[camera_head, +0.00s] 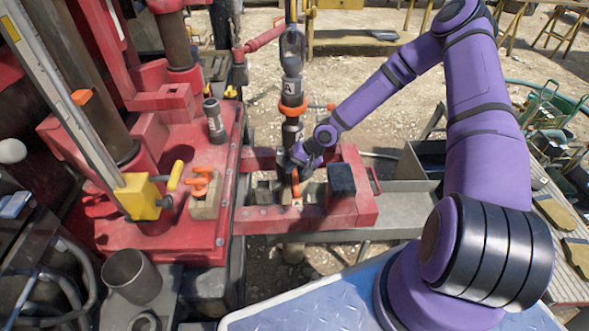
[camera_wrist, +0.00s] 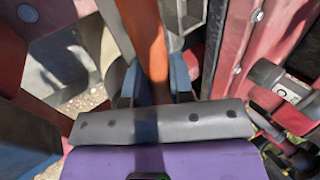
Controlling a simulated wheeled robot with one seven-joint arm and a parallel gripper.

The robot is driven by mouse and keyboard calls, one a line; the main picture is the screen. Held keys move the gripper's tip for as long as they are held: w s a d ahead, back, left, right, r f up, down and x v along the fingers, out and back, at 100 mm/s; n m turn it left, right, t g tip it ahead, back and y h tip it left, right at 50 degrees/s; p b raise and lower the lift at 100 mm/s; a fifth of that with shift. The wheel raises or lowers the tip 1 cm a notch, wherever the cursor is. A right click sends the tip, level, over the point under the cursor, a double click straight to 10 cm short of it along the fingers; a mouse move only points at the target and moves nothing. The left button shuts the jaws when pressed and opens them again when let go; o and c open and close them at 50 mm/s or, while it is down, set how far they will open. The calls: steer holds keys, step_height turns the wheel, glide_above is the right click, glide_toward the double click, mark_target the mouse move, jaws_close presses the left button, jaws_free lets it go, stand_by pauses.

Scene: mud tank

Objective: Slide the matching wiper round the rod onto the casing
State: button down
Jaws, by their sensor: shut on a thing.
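My gripper (camera_head: 300,163) is in front of the lower part of the upright rod (camera_head: 291,62), which has a label "A". It is shut on an orange piece (camera_head: 296,188), which hangs below the jaws with a small pale patch at its lower end. In the wrist view the orange piece (camera_wrist: 149,40) runs up from between the two blue-grey fingers of my gripper (camera_wrist: 155,88). I cannot tell whether it goes round the rod.
An orange collar (camera_head: 292,108) sits round the rod above my gripper. Red beams (camera_head: 347,209) and a dark block (camera_head: 341,179) stand close to the right. The red deck (camera_head: 150,228) at left holds a dark labelled cylinder (camera_head: 214,122) and another orange piece (camera_head: 201,180).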

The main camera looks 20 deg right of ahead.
steer(key=shift+f, duration=0.45)
stand_by(0.5)
steer(key=c, duration=0.9)
jaws_free()
steer(key=v, duration=1)
steer(key=shift+d+r, duration=0.2)
steer(key=shift+r, duration=0.15)
